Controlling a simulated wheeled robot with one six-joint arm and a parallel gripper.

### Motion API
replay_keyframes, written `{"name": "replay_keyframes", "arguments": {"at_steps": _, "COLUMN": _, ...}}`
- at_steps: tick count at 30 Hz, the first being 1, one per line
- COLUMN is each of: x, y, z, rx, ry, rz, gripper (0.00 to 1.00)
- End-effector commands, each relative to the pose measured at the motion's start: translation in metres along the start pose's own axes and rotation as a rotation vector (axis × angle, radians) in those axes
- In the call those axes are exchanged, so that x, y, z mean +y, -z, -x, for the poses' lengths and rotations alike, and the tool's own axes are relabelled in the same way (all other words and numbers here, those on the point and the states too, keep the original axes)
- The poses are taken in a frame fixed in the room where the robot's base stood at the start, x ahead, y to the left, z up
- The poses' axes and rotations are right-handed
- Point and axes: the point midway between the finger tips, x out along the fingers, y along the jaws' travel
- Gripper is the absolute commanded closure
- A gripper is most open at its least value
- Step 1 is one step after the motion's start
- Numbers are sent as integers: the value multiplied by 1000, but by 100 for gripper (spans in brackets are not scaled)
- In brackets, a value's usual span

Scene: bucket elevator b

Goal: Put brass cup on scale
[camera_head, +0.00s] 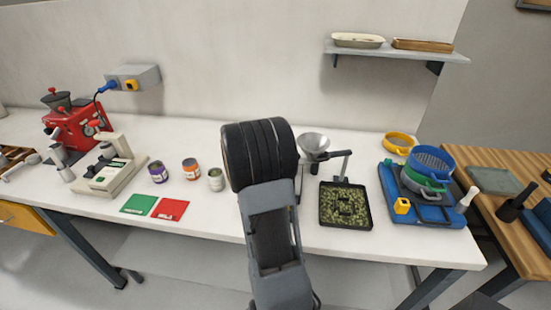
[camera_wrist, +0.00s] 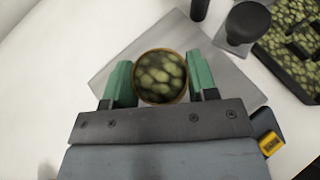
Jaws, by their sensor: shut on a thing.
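The brass cup (camera_wrist: 160,72) shows in the wrist view as a round, brownish rim full of green pellets, seen from above. My gripper (camera_wrist: 160,84) has its green fingertips on both sides of the cup and is shut on it. A flat grey metal plate (camera_wrist: 107,84), perhaps the scale's, lies below and around the cup. I cannot tell whether the cup touches the plate or hangs above it. In the head view my arm hides the gripper, the cup and the plate.
A black tray of green pellets (camera_head: 345,222) stands just right of my arm, with a metal funnel (camera_head: 313,143) behind it. A dark round knob (camera_wrist: 248,20) is near the plate. Small cans (camera_head: 190,169) and red and green cards (camera_head: 171,209) lie left. Bench front is mostly clear.

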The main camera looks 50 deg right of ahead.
Motion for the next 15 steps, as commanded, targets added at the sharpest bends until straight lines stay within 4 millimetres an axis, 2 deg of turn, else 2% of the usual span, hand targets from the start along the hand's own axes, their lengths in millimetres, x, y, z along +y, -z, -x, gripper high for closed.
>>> {"name": "replay_keyframes", "arguments": {"at_steps": 3, "x": 0, "y": 4, "z": -2, "rx": -1, "ry": 0, "rz": -1, "gripper": 78}}
{"name": "replay_keyframes", "arguments": {"at_steps": 4, "x": 0, "y": 3, "z": -2, "rx": 0, "ry": 0, "rz": 0, "gripper": 44}}
{"name": "replay_keyframes", "arguments": {"at_steps": 11, "x": 0, "y": 3, "z": -2, "rx": 0, "ry": 1, "rz": 0, "gripper": 22}}
{"name": "replay_keyframes", "arguments": {"at_steps": 15, "x": 0, "y": 3, "z": -2, "rx": 0, "ry": 1, "rz": 0, "gripper": 22}}
